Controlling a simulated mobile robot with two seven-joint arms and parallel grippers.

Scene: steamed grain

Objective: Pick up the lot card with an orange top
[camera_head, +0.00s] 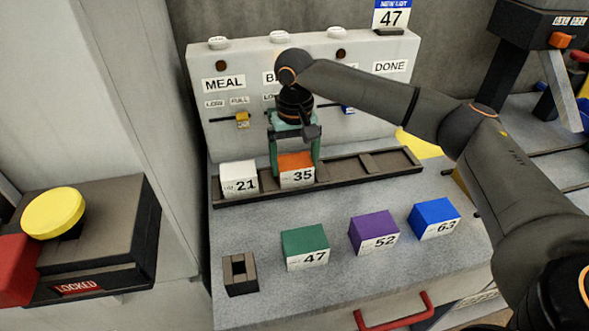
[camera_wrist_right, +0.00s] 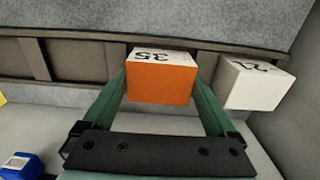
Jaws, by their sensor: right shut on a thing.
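The lot card with an orange top (camera_head: 296,161) is a block with a white front marked 35. It stands in the dark slotted rack (camera_head: 345,177), just right of a white-topped card (camera_head: 239,177) marked 21. My right gripper (camera_head: 294,160) comes down from above, its green fingers on either side of the orange-topped card. In the right wrist view the orange top (camera_wrist_right: 160,83) sits between the fingertips, which are shut on it. I cannot tell whether the card is lifted off the rack. My left gripper is not in view.
Green (camera_head: 304,243), purple (camera_head: 373,229) and blue (camera_head: 434,214) cards stand on the counter in front, beside a small empty holder (camera_head: 239,273). A panel (camera_head: 330,100) with MEAL and DONE labels rises behind. Rack slots at right are empty.

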